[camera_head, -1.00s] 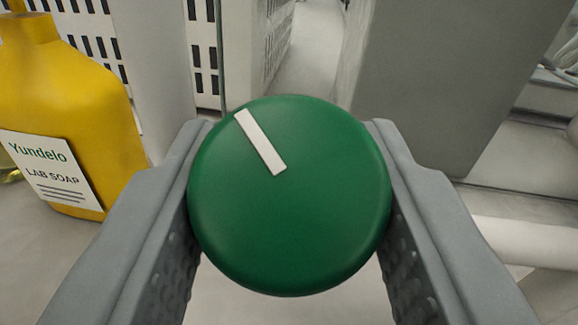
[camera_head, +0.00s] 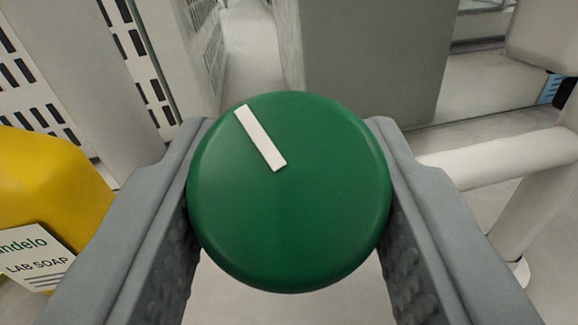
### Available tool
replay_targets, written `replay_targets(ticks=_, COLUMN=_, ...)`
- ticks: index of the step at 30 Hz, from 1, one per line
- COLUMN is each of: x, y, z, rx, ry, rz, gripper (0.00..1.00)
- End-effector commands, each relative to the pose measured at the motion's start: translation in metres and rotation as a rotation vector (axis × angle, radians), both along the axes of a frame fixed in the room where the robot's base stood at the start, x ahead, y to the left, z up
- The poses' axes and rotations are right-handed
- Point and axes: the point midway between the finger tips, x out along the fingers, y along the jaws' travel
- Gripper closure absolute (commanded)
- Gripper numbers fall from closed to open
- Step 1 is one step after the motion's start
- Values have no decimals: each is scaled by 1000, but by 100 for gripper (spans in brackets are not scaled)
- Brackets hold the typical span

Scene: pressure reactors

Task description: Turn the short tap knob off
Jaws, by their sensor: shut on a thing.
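The tap knob (camera_head: 290,225) is a round green disc with a white marker bar on its face. It fills the middle of the view. The bar runs from the upper left of the face down towards its centre. My gripper (camera_head: 289,180) is shut on the knob, with one grey finger against its left side and the other against its right side. The tap body behind the knob is hidden.
A yellow lab soap bottle (camera_head: 45,190) stands at the left, close to my left finger. A white pipe (camera_head: 500,158) runs at the right. A grey block (camera_head: 375,60) and slotted white panels (camera_head: 140,65) stand behind.

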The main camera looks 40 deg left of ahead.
Motion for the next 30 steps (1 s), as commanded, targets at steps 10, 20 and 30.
replay_targets(ticks=10, x=-1, y=1, z=1, rx=86, ry=71, rz=-147, gripper=84)
replay_targets(ticks=20, x=0, y=1, z=0, rx=149, ry=124, rz=-258, gripper=84)
replay_targets(ticks=30, x=0, y=0, z=1, rx=175, ry=145, rz=-303, gripper=84)
